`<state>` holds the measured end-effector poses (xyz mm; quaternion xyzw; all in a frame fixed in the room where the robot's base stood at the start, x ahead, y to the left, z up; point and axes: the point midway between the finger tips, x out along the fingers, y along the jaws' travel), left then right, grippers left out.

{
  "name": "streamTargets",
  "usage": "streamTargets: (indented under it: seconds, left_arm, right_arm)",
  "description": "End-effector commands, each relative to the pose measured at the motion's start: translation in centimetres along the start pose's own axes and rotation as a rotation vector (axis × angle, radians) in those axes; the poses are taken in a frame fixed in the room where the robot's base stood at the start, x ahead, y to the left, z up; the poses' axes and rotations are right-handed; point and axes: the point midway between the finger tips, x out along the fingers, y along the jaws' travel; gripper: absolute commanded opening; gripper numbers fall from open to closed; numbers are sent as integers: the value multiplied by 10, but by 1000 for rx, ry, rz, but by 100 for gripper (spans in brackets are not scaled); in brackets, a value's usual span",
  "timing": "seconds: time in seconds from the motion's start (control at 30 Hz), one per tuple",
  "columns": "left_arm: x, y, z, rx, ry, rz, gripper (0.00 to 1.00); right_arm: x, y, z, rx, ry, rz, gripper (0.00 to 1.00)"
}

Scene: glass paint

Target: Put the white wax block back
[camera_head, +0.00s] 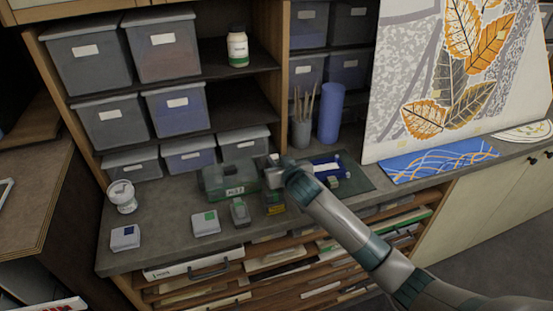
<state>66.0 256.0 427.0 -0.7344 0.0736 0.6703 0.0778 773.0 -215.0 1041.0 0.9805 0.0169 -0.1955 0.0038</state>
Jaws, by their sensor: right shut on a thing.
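My right gripper (273,180) reaches in from the lower right over the counter, beside a clear green-tinted bin with a label (222,184). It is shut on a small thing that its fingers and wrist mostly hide. I cannot tell whether this is the white wax block. A small dark piece with a yellow-green lower edge (276,209) shows just below the fingers; whether it is held or stands on the counter is unclear. Pale blocks with coloured labels stand on the counter: one blue (125,238), one green (206,223), one greyer (240,213). My left gripper is not in view.
Shelves of grey lidded boxes (88,55) stand behind the counter (165,215). A brush cup (301,132), blue cylinder (330,112), green mat (352,178) and leaf panel (440,75) are to the right.

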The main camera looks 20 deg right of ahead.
Motion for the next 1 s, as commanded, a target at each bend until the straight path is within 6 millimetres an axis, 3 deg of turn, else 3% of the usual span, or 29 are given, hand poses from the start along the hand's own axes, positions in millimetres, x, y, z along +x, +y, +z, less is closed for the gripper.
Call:
streamTargets:
  seconds: [0.37,0.4,0.47,1.0]
  left_arm:
    - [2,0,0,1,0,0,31]
    - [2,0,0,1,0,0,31]
    - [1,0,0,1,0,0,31]
    - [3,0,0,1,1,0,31]
  right_arm:
    - [1,0,3,1,1,-1,0]
    - [1,0,3,1,1,0,26]
    - [1,0,2,1,1,0,40]
    - [-5,0,1,1,1,-1,40]
